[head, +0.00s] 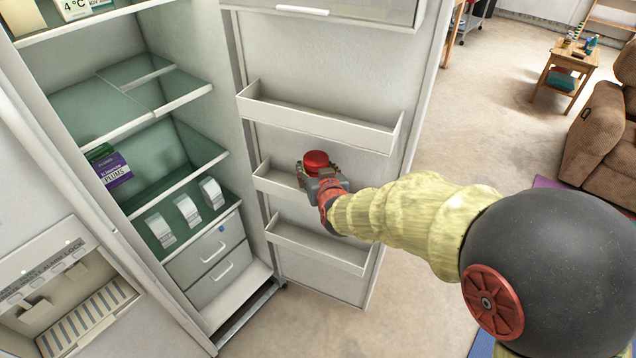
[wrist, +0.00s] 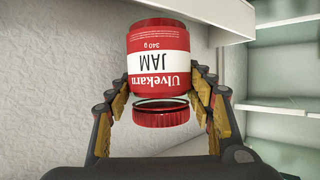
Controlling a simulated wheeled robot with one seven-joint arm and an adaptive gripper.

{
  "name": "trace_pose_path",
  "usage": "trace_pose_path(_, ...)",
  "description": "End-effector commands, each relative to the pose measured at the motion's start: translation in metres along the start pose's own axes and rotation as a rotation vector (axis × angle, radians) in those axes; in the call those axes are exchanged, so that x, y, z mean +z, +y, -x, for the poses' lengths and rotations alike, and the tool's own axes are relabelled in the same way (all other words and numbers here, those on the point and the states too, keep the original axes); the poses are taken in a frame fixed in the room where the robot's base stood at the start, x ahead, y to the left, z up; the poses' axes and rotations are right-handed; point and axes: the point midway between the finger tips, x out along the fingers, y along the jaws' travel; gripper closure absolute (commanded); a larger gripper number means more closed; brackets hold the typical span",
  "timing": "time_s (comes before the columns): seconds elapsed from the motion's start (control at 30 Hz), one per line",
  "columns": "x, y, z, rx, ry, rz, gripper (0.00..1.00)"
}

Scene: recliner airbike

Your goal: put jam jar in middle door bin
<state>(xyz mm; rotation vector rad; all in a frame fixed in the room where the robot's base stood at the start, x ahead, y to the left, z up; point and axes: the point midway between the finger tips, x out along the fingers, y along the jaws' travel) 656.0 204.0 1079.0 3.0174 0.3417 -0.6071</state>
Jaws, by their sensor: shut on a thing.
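The jam jar (wrist: 158,60) has a white label and a red lid, and appears inverted in the wrist view. In the head view its red lid (head: 316,160) faces up, and the jar looks upright. My gripper (head: 320,178) is shut on the jar, with a finger on each side near the lid end. The middle door bin (head: 272,183) is on the inside of the open fridge door. The jar is at that bin, near its upper edge. My gripper hides the bin's right part, and I cannot tell whether the jar's base touches the bin floor.
An upper door bin (head: 315,120) sits above the jar, and a lower door bin (head: 315,250) below; both look empty. Fridge shelves (head: 165,165) stand at left, with a purple plums box (head: 113,170). Open floor (head: 470,120) lies right of the door.

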Motion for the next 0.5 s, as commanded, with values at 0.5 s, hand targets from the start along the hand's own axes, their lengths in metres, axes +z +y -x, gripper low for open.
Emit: trace_pose_path(0.5, 0.029, 0.01, -0.037, 0.0, 0.005, -0.001, 0.91)
